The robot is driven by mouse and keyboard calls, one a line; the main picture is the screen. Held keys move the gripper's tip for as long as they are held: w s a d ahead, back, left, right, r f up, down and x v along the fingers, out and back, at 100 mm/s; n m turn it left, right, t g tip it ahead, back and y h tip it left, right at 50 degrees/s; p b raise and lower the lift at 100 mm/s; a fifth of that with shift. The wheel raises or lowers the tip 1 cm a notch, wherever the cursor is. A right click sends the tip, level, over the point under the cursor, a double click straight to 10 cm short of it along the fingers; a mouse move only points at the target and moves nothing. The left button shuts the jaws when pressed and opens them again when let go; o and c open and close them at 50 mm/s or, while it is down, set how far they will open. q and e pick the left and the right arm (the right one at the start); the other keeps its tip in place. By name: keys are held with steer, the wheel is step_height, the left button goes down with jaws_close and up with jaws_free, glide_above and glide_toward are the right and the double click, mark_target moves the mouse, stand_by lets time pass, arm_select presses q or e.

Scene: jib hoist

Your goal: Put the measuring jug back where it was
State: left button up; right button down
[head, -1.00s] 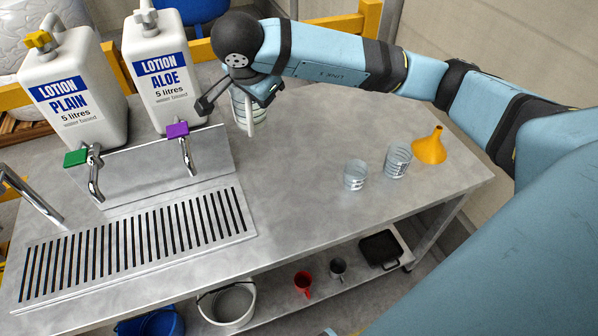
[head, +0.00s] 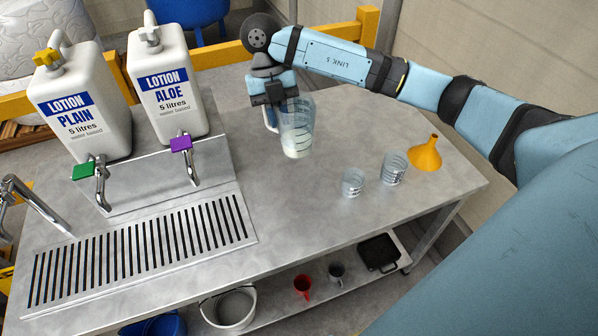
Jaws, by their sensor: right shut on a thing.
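The measuring jug (head: 298,122) is clear with markings and holds some white content at its bottom. It is upright near the back middle of the steel table (head: 300,220), right of the lotion containers. My right gripper (head: 274,102) is shut on the jug at its left, handle side. I cannot tell whether the jug's base touches the table. My left gripper is not in view.
Two clear beakers (head: 352,183) (head: 394,168) and an orange funnel (head: 426,154) stand at the right. Two lotion containers (head: 85,110) (head: 168,85) stand behind taps and a slotted drain grate (head: 140,250). The table's middle is clear.

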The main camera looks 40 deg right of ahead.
steer(key=m, duration=0.2)
steer(key=m+y, duration=0.1)
steer(key=shift+s+d+f+m, duration=0.15)
steer(key=shift+s+m, duration=0.15)
steer(key=shift+m, duration=0.1)
steer(key=m, duration=0.1)
steer(key=m+t, duration=0.1)
steer(key=m+y+p, duration=0.1)
steer(key=shift+s+d+f+t, duration=0.1)
steer(key=shift+s+d+t, duration=0.05)
steer(key=shift+d+t, duration=0.15)
steer(key=shift+f+m, duration=0.15)
steer(key=shift+m, duration=0.35)
step_height(320, 180, down, 20)
steer(key=p, duration=0.1)
steer(key=c, duration=1.1)
jaws_free()
steer(key=shift+c, duration=0.2)
